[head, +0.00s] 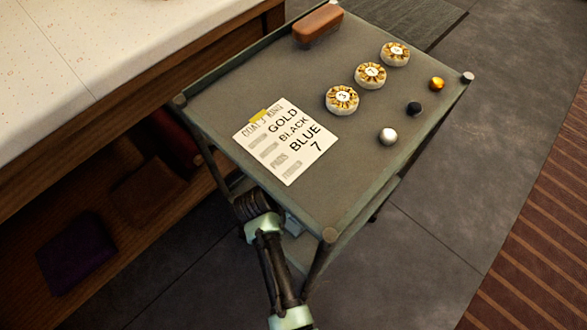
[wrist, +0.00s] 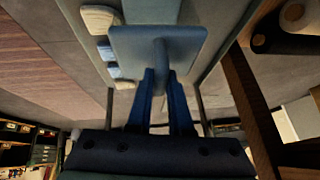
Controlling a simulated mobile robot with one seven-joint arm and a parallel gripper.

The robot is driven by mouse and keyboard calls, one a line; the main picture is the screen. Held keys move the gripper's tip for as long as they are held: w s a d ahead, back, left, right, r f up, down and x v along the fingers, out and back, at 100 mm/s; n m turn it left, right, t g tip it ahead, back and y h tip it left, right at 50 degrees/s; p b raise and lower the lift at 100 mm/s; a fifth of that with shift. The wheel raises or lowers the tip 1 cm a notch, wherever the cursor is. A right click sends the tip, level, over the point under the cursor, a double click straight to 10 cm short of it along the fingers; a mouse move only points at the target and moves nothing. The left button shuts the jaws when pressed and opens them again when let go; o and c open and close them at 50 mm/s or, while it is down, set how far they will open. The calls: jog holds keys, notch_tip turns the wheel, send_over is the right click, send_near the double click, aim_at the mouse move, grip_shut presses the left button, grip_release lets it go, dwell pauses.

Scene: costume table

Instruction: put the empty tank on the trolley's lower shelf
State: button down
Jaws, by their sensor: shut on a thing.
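In the wrist view my gripper (wrist: 163,78) is shut on the dark upright handle of a flat blue-grey rectangular thing (wrist: 190,42), which looks like the tank. Whether it is empty cannot be seen. In the head view my arm reaches down to the near left side of the trolley (head: 225,85); my gripper and the held thing are hidden there beneath its top. Part of the lower shelf (head: 300,250) shows below the top. In the wrist view the held thing appears over or close to a grey-green shelf surface; I cannot tell whether it touches.
The trolley top carries a lettered card (head: 285,142), a brown block (head: 318,24), three rosette discs (head: 370,75) and small balls (head: 414,108). A table (head: 95,70) with a wooden under-shelf stands left. Pale and blue blocks (wrist: 100,19) sit beside the held thing.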

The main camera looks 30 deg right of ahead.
jog(key=c, duration=0.8)
grip_release()
jog(key=shift+c, duration=0.2)
jog(key=shift+s+a+r+p, duration=0.1)
jog(key=shift+a+r+p, duration=0.05)
jog(key=shift+r+p, duration=0.4)
jog(key=p+v, duration=1)
jog(key=v, duration=0.1)
jog(key=shift+s+a+f, duration=0.1)
jog(key=shift+a+f, duration=0.05)
jog(key=shift+a, duration=0.05)
